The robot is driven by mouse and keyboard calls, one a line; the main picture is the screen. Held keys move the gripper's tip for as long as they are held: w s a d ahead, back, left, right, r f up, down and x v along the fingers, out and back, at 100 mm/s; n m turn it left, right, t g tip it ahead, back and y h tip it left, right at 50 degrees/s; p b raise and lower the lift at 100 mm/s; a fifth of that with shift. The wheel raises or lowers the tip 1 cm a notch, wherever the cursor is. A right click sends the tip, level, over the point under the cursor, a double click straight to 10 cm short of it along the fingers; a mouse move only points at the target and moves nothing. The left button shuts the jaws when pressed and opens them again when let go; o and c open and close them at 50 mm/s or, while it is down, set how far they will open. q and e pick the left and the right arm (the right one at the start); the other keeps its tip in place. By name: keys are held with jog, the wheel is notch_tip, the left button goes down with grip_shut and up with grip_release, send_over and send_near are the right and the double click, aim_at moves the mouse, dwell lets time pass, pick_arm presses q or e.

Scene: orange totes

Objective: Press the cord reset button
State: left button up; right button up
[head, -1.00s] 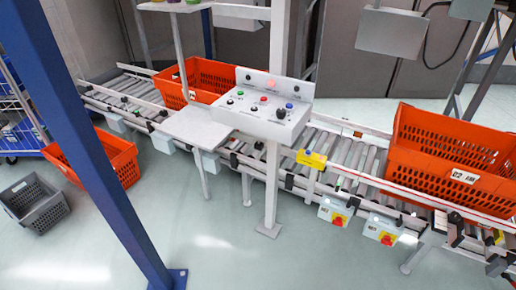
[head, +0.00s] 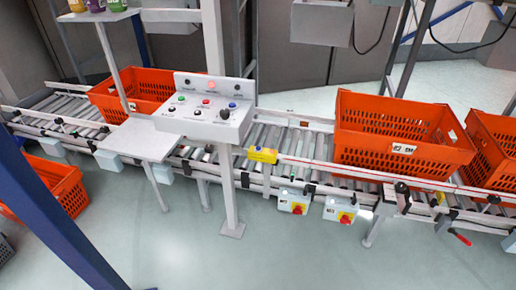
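A light grey control box (head: 200,128) stands on a post in front of the roller conveyor. Its panel carries a green button (head: 181,97), a red button (head: 206,101), a blue button (head: 232,105), a large dark knob (head: 224,114) and small black controls. Labels are too small to read, so I cannot tell which button is the cord reset. A yellow box (head: 263,155) sits on the conveyor's front rail, with a red cord-like line (head: 330,167) running right from it. Neither of my grippers is in view.
Orange totes stand on the conveyor at left (head: 130,92), right (head: 395,135) and far right (head: 490,150). Another orange tote (head: 50,190) is on the floor. A blue post (head: 50,220) crosses the left foreground. A small table (head: 138,140) adjoins the control box. The front-centre floor is clear.

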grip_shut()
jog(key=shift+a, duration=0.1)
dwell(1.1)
